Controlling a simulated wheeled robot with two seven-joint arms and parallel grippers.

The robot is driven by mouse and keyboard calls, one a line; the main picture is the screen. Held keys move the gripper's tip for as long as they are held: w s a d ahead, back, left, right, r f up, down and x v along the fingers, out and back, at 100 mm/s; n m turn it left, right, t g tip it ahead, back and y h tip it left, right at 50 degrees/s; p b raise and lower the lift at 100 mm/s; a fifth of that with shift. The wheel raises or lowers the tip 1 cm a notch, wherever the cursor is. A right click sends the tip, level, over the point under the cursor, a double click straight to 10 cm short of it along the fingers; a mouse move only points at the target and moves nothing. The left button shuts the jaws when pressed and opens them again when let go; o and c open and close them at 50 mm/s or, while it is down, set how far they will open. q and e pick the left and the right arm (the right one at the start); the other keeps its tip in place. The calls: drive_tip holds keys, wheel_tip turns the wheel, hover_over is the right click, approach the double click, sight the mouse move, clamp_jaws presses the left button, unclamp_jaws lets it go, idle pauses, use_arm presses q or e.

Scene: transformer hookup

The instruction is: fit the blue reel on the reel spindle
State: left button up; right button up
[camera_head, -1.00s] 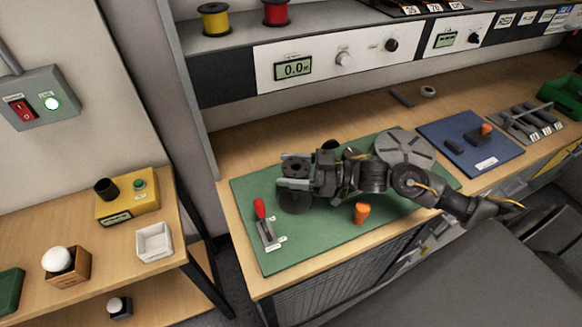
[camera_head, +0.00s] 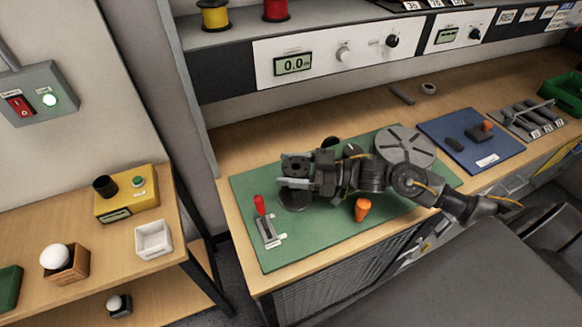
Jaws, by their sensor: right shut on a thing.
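My right gripper (camera_head: 294,172) is over the left part of the green mat (camera_head: 250,188). It is shut on a dark round thing (camera_head: 296,161) with a hole in its top. A dark disc (camera_head: 295,203) shows just below the fingers; I cannot tell whether the two touch. No blue reel can be made out, and I cannot tell whether the held thing is that reel. No reel spindle can be told for sure; my gripper may hide it. My left gripper is not in view.
A red-handled lever (camera_head: 263,212) and an orange piece (camera_head: 362,209) stand on the mat near my right arm. A slotted grey disc (camera_head: 406,146) lies behind it. Yellow (camera_head: 214,15) and red (camera_head: 276,10) reels are on the shelf. A blue mat (camera_head: 447,134) lies right.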

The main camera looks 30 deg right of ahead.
drive_tip(key=shift+f+b, duration=0.4)
drive_tip(key=shift+f, duration=0.35)
drive_tip(key=shift+p, duration=0.3)
idle(1.3)
drive_tip(key=shift+r+p, duration=1.05)
drive_tip(key=shift+p, duration=0.1)
drive_tip(key=shift+p, duration=0.3)
drive_tip(key=shift+f+b, duration=0.7)
drive_tip(key=shift+f, duration=0.4)
idle(0.4)
drive_tip(key=shift+r+p, duration=0.1)
drive_tip(key=shift+p, duration=0.25)
